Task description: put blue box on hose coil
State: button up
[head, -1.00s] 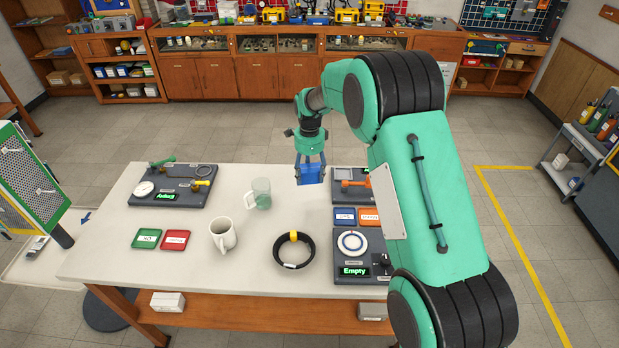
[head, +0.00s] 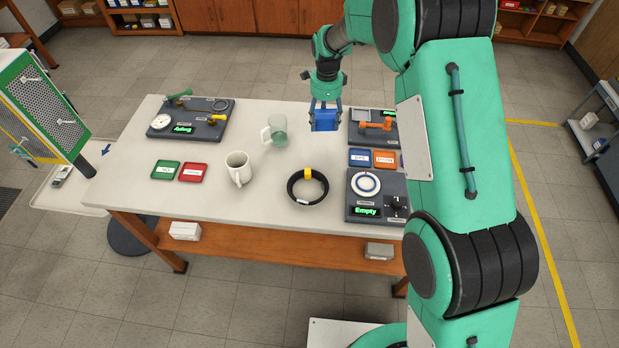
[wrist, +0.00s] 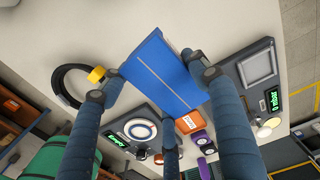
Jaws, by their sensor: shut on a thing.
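The blue box (head: 324,121) is held in my gripper (head: 324,106), above the far part of the table. In the wrist view the blue box (wrist: 162,73) sits between my fingers, with the gripper (wrist: 150,84) shut on it. The hose coil (head: 308,187) is a black ring with a yellow band, lying flat on the table, nearer and slightly left of the box in the head view. The coil also shows in the wrist view (wrist: 62,86), left of the box and partly hidden by a finger. The box and the coil are apart.
A white mug (head: 239,168) and a clear greenish mug (head: 277,131) stand left of the coil. A dark panel reading Empty (head: 356,188) lies right of it. Green (head: 165,170) and red (head: 193,173) trays are further left. Bare table (head: 270,195) shows around the coil.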

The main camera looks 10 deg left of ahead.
jog(key=s+d+f+m+p, duration=0.1)
jog(key=s+d+p, duration=0.1)
jog(key=s, duration=3.4)
jog(key=shift+s+d+m+p, duration=0.2)
jog(key=shift+d+m+p, duration=0.2)
jog(key=shift+d, duration=0.35)
jog(key=shift+w+f, duration=0.1)
jog(key=b, duration=0.1)
send_over(308, 188)
jog(key=shift+f, duration=0.7)
jog(key=shift+f, duration=1.8)
jog(key=shift+f+b, duration=0.1)
jog(key=shift+b, duration=0.25)
